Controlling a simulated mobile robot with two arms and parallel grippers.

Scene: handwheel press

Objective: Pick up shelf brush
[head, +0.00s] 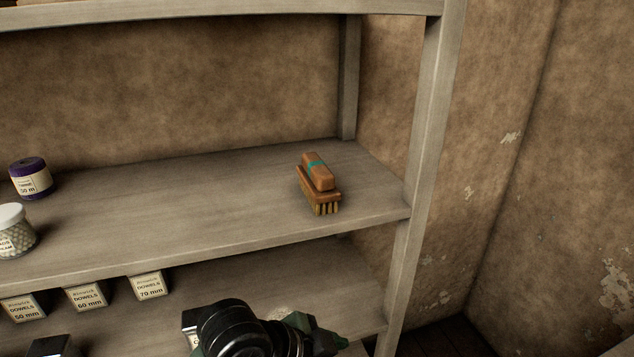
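The shelf brush (318,189) lies on the upper shelf board (200,215), near its right end. It has an orange-brown wooden block on top with a teal band, and pale bristles face down and toward me. Nothing touches it from above or the sides. A black and dark green part of one of my arms (235,330) shows at the bottom edge, below and in front of the brush and apart from it. I cannot make out any fingertips on it, nor tell which arm it belongs to.
A purple-topped spool (30,180) and a white-lidded jar (14,232) stand at the shelf's left end. Labelled dowel boxes (148,286) sit on the lower shelf. A shelf post (425,150) rises right of the brush. The board left of the brush is clear.

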